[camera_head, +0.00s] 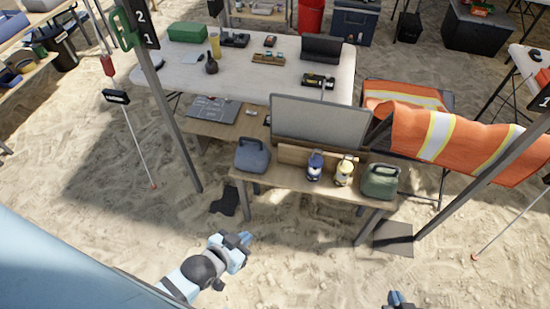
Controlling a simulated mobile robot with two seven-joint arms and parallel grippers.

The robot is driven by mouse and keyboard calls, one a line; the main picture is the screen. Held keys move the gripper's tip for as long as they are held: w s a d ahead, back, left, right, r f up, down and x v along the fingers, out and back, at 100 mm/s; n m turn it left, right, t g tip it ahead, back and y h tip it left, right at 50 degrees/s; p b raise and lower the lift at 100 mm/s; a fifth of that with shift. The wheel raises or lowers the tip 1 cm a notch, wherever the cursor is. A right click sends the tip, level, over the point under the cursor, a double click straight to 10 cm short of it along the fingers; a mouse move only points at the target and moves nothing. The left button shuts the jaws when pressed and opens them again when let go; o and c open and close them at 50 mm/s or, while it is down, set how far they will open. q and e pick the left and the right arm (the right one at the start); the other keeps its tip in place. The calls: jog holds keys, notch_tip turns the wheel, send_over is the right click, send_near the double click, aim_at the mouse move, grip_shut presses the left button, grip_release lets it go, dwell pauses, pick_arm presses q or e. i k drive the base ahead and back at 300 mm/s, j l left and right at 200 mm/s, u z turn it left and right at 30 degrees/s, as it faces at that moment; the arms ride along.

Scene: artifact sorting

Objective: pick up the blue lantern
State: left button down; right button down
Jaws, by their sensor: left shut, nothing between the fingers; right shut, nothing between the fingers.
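The blue lantern (315,167) stands upright on the small wooden table (300,182), near its front edge. A yellow lantern (344,172) stands just to its right. My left gripper (246,238) is shut and empty over the sand, in front of the table and below left of the blue lantern in the view. My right gripper (397,296) shows only partly at the bottom edge, shut and empty, right of the blue lantern and well apart from it.
A blue-grey container (252,156) and a green container (380,182) stand at either end of the small table. A grey panel (318,121) rises behind the lanterns. Canopy poles (170,110) flank the table. The sand in front is mostly clear.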

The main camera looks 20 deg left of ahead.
aim_at(317, 160)
jog(key=u, duration=0.3)
jog(key=i+l, duration=0.7)
jog(key=l, duration=0.2)
jog(key=i+u, duration=0.05)
